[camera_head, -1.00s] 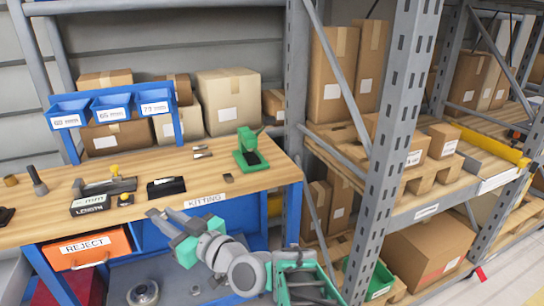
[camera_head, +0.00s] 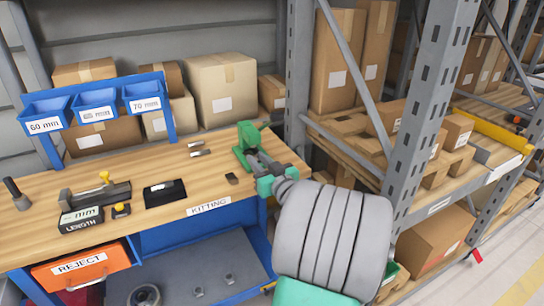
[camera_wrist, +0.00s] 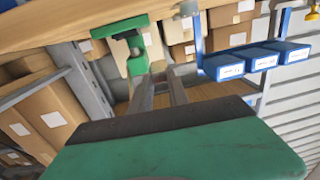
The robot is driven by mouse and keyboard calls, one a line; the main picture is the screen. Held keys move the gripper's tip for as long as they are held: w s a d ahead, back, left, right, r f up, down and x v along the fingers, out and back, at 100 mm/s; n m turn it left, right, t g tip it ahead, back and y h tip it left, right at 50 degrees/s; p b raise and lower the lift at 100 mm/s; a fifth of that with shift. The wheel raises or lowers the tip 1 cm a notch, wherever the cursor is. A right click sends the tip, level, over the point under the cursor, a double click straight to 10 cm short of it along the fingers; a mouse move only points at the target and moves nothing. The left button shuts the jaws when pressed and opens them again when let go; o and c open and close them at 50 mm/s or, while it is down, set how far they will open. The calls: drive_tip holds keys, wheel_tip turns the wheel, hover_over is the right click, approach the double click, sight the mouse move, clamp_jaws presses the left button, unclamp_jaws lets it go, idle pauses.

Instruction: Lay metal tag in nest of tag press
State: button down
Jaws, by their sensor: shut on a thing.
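The green tag press (camera_head: 245,150) stands near the right end of the wooden bench; it also shows in the wrist view (camera_wrist: 137,64), just beyond my fingers. My gripper (camera_head: 258,163) is in front of the press, its fingertips close to the press's lower part. In the wrist view my gripper (camera_wrist: 160,76) has its two grey fingers pointing at the press. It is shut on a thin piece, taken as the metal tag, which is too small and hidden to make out. The press's nest is mostly covered by my gripper, and contact cannot be told.
Small metal pieces (camera_head: 200,149) and a small dark block (camera_head: 232,179) lie left of the press. A black tray (camera_head: 165,192) and a length gauge (camera_head: 90,205) are further left. A grey rack post (camera_head: 299,75) stands to the right.

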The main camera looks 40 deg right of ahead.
sight(261, 164)
drive_tip(key=shift+m+h, duration=0.3)
drive_tip(key=shift+h, duration=0.3)
drive_tip(key=d, duration=0.1)
drive_tip(key=s+d, duration=0.1)
drive_tip(key=d, duration=0.2)
drive_tip(key=shift+s+f, duration=0.25)
drive_tip(key=shift+s, duration=0.05)
drive_tip(key=shift+s+f+b, duration=0.1)
drive_tip(key=shift+f+b, duration=0.05)
drive_tip(key=shift+b, duration=0.35)
drive_tip(key=f+b, duration=0.1)
drive_tip(key=w+f+b, duration=0.1)
drive_tip(key=b, duration=0.1)
drive_tip(key=w+f+b, duration=0.1)
drive_tip(key=f, duration=0.1)
drive_tip(key=shift+d+f+b, duration=0.1)
drive_tip(key=shift+d+b, duration=0.1)
drive_tip(key=shift+b, duration=0.15)
drive_tip(key=shift+w+d, duration=0.1)
drive_tip(key=shift+w, duration=0.15)
drive_tip(key=shift+b+x, duration=0.4)
drive_tip(key=shift+x, duration=2.85)
drive_tip(key=shift+f, duration=0.15)
drive_tip(key=c, duration=1.2)
unclamp_jaws()
drive_tip(key=shift+s, duration=0.1)
